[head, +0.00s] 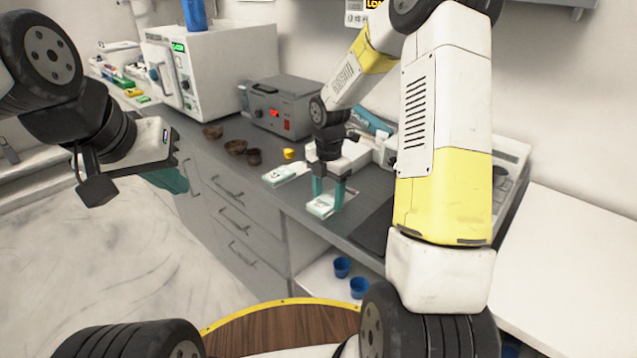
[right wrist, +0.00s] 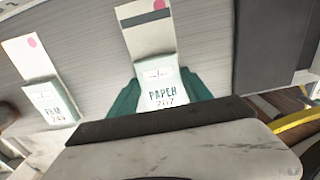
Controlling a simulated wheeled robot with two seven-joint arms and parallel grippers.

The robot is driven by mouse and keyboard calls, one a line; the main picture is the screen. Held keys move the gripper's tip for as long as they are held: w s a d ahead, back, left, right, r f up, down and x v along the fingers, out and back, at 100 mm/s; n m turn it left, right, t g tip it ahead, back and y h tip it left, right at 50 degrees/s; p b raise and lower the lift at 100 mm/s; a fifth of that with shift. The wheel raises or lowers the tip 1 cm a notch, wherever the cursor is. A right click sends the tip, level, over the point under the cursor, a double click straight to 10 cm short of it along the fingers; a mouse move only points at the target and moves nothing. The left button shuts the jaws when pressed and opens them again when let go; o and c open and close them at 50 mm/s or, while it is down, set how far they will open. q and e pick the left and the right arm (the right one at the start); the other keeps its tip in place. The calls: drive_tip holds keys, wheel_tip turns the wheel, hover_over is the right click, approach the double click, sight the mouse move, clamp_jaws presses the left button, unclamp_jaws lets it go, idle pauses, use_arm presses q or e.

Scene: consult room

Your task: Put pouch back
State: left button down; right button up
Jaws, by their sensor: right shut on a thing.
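A pale pouch marked "PAPER" (right wrist: 160,92) is between the teal fingers of my right gripper (right wrist: 166,94) in the right wrist view. My right gripper (head: 328,192) is shut on this pouch (head: 320,206) at the counter's front edge in the head view. I cannot tell if the pouch touches the counter. A white strip with a dark band and pink dot extends beyond it. A second similar pouch (right wrist: 50,103) lies to its left, also seen in the head view (head: 287,173). My left gripper (head: 168,180) hangs off the counter at left; its finger gap is unclear.
The grey counter (head: 235,160) carries a white boxy machine (head: 215,70), a grey device with red lights (head: 285,105), brown bowls (head: 236,146) and a small yellow cup (head: 288,153). Blue cups (head: 342,266) stand on a shelf below. Drawers (head: 235,215) front the counter.

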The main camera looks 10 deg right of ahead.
sight(328, 200)
drive_tip(key=shift+f, duration=0.1)
drive_tip(key=o, duration=1.3)
wheel_tip(328, 200, up, 12)
drive_tip(key=shift+s+a+r+m+t+y, duration=0.1)
drive_tip(key=shift+s+r+m+t+y, duration=0.25)
drive_tip(key=shift+s+r+m+t, duration=2.45)
drive_tip(key=shift+s+r+m+g+y, duration=0.4)
drive_tip(key=shift+s+r+m+g, duration=0.6)
drive_tip(key=shift+s+m, duration=4.2)
drive_tip(key=shift+s+a+r+m+t+y, duration=0.1)
drive_tip(key=shift+s+r+m+t+y, duration=0.25)
drive_tip(key=shift+s+r+m+t, duration=2.5)
